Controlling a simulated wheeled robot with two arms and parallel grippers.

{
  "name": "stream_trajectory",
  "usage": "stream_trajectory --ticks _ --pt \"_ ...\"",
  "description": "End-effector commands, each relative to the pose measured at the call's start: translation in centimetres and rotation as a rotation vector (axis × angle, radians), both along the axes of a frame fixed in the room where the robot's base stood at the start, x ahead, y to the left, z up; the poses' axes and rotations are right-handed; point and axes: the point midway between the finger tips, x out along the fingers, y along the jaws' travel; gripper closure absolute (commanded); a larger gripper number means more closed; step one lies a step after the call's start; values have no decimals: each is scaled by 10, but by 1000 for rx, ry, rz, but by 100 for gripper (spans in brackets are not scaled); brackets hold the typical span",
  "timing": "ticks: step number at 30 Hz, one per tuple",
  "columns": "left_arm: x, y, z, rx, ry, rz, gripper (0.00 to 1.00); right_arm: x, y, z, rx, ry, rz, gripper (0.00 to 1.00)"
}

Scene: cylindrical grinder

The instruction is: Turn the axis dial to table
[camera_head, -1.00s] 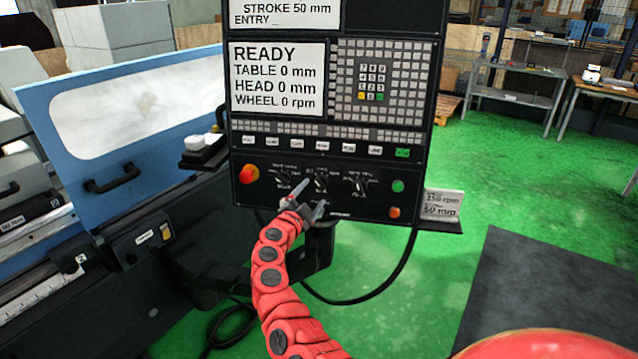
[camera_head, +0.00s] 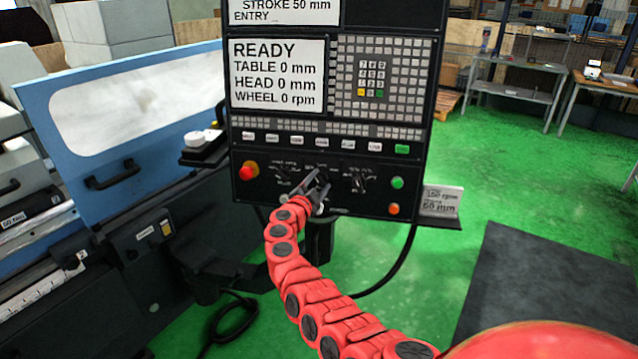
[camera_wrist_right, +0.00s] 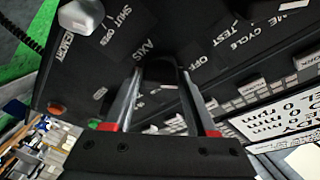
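The axis dial (camera_wrist_right: 160,70) is a dark knob on the black control panel (camera_head: 385,211), below the "AXIS" label in the right wrist view. In the head view my gripper mostly covers it. My right gripper (camera_head: 319,180) is at the middle dial of the lower row. In the right wrist view its two fingers (camera_wrist_right: 161,76) stand apart, one on each side of the dial. I cannot tell whether they touch it. Which way the dial points is hard to read. My left gripper is not in view.
A red-and-yellow stop button (camera_head: 248,171) sits left of the dials; green (camera_head: 397,183) and orange (camera_head: 393,209) buttons sit to the right. The screen (camera_head: 277,75) reads READY with zero values. A blue machine door (camera_head: 115,120) stands left.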

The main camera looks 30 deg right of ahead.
Motion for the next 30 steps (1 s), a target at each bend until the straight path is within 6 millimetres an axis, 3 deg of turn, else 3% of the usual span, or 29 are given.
stream_trajectory --ticks 1,9,20,30 --pt "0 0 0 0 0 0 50 0 0 0 0 0 0 54" --pt "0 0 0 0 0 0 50 0 0 0 0 0 0 100" --pt "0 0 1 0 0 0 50 0 1 0 45 -46 -10 100" --pt "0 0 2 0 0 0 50 1 1 0 214 -217 -51 100"
